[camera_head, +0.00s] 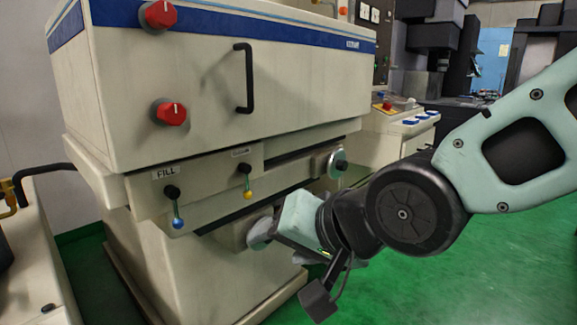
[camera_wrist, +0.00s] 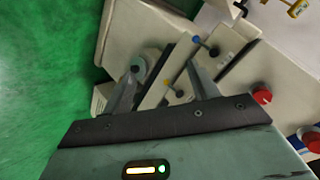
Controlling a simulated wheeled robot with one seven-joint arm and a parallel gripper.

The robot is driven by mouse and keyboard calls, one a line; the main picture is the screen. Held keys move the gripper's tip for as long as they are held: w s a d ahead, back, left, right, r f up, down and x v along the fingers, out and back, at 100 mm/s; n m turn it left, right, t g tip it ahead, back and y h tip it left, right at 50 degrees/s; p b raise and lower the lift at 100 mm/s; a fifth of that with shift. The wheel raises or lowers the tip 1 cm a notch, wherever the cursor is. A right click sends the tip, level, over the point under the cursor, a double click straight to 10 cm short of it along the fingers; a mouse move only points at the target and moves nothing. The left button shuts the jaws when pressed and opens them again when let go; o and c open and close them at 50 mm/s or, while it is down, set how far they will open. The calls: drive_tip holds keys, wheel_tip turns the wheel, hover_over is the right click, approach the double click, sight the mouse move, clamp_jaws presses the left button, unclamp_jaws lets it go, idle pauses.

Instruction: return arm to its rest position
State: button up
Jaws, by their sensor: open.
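My gripper (camera_wrist: 163,73) shows in the wrist view with its two fingers spread and nothing held between them. In the head view, my gripper (camera_head: 287,236) is low in front of the cream machine (camera_head: 215,100), close to a round grey knob (camera_head: 260,231). I cannot tell whether it touches the machine. My arm reaches in from the right, and the fingertips are hard to make out in the head view. In the wrist view, the blue-tipped lever (camera_wrist: 213,51) and yellow-tipped lever (camera_wrist: 180,93) lie beyond the fingers.
The machine front carries a black handle (camera_head: 245,78), two red knobs (camera_head: 169,112), and another round knob (camera_head: 337,163) to the right. A cream cabinet (camera_head: 25,250) stands at left. Green floor (camera_head: 420,290) lies open below and right of my arm.

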drive_tip(key=s+d+f+n+g+h, duration=0.65)
drive_tip(key=s+d+f, duration=0.35)
drive_tip(key=s+d, duration=0.4)
wheel_tip(320, 180, up, 15)
drive_tip(key=d+n+p, duration=0.1)
drive_tip(key=p, duration=1.4)
drive_tip(key=shift+s+d, duration=0.25)
drive_tip(key=shift+d, duration=0.15)
drive_tip(key=shift+g+h, duration=0.25)
